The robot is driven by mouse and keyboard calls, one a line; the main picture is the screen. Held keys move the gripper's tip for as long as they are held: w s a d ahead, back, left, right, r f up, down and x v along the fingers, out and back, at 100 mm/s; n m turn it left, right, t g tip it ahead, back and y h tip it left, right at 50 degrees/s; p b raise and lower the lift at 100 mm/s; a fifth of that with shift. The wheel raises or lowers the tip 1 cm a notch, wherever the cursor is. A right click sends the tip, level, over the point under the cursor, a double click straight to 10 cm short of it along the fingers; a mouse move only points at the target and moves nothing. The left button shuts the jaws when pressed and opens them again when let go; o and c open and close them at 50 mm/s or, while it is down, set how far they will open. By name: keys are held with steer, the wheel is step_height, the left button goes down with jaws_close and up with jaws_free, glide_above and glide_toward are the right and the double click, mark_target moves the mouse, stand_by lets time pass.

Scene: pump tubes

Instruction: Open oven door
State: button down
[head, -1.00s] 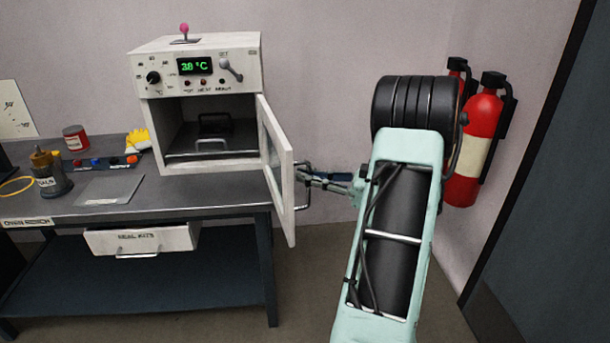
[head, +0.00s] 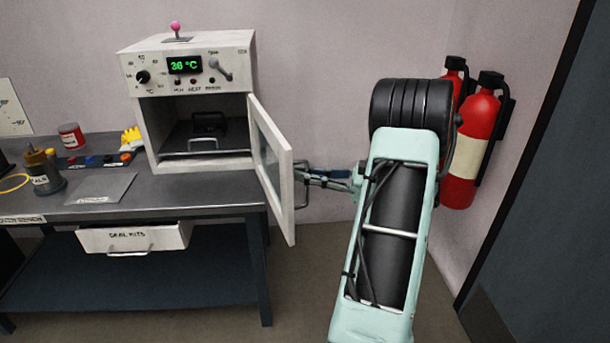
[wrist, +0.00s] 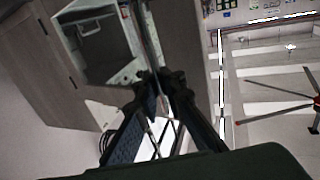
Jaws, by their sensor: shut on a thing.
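The white oven (head: 187,60) stands on the bench with its front opening uncovered. Its door (head: 271,170) is hinged on the right side and stands swung wide open toward me. A rack with a dark item sits inside the oven chamber (head: 205,135). My gripper (head: 308,175) is at the far side of the door and is shut on the door's handle (head: 300,199); the door hides part of the grip. In the wrist view my fingers (wrist: 160,85) close together at the door's edge, and the open oven (wrist: 100,35) shows beyond.
A drawer (head: 134,238) juts out below. Red fire extinguishers (head: 470,140) hang on the wall right of my arm. A dark door stands far right.

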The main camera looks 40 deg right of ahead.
steer(key=shift+s+f, duration=0.2)
steer(key=c, duration=2.2)
jaws_free()
steer(key=shift+s+r, duration=0.1)
steer(key=shift+o, duration=0.6)
steer(key=shift+r, duration=0.1)
steer(key=v, duration=1.1)
steer(key=shift+s+d, duration=0.3)
